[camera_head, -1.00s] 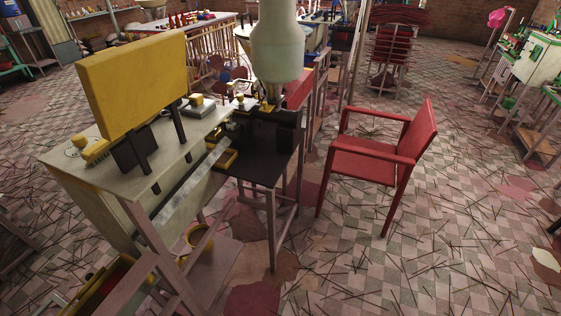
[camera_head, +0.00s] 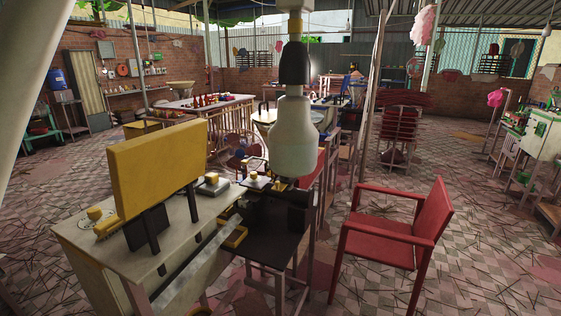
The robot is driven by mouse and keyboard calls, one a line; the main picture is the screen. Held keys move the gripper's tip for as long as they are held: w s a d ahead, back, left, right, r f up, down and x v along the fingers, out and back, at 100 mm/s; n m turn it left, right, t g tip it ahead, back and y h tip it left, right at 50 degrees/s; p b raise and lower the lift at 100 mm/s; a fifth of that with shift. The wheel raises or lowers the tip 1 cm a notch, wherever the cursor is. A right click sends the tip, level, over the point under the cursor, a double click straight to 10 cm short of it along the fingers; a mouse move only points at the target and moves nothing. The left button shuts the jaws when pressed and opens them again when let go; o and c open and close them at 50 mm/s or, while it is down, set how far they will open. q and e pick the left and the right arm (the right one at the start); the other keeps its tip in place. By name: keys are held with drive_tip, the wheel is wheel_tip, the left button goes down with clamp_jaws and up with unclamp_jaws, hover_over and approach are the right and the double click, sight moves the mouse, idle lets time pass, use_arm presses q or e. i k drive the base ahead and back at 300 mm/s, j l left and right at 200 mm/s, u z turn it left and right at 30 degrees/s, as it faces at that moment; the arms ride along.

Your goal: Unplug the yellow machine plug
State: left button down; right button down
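A machine with a large yellow box-shaped panel (camera_head: 160,165) stands on a pale worktable at the left. One of my arms, with a white link (camera_head: 293,140), hangs down from the top middle, seemingly the right one. Its lower end is in front of the dark machine (camera_head: 284,208); its fingers cannot be told from the dark parts there. A pale arm part of mine shows at the upper left. My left gripper is out of view.
A black side table (camera_head: 262,243) adjoins the pale worktable (camera_head: 75,232). A red armchair (camera_head: 392,238) stands to the right. A thin pole (camera_head: 373,90) rises behind it. Thin sticks litter the tiled floor, which is open at the right.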

sight(212, 178)
drive_tip(key=i+l+u, duration=0.25)
drive_tip(key=i+l, duration=0.15)
drive_tip(key=l, duration=0.15)
drive_tip(key=i+l+u, duration=0.1)
drive_tip(key=l, duration=0.25)
drive_tip(key=i+l+u, duration=0.1)
drive_tip(key=i+l, duration=0.15)
drive_tip(key=i+l+u, duration=0.15)
drive_tip(key=l, duration=0.25)
drive_tip(key=i+l+u, duration=0.1)
drive_tip(key=l, duration=0.25)
drive_tip(key=i+l+u, duration=0.1)
drive_tip(key=l, duration=0.3)
drive_tip(key=i+l+u, duration=0.15)
drive_tip(key=i+l, duration=0.1)
drive_tip(key=l, duration=0.1)
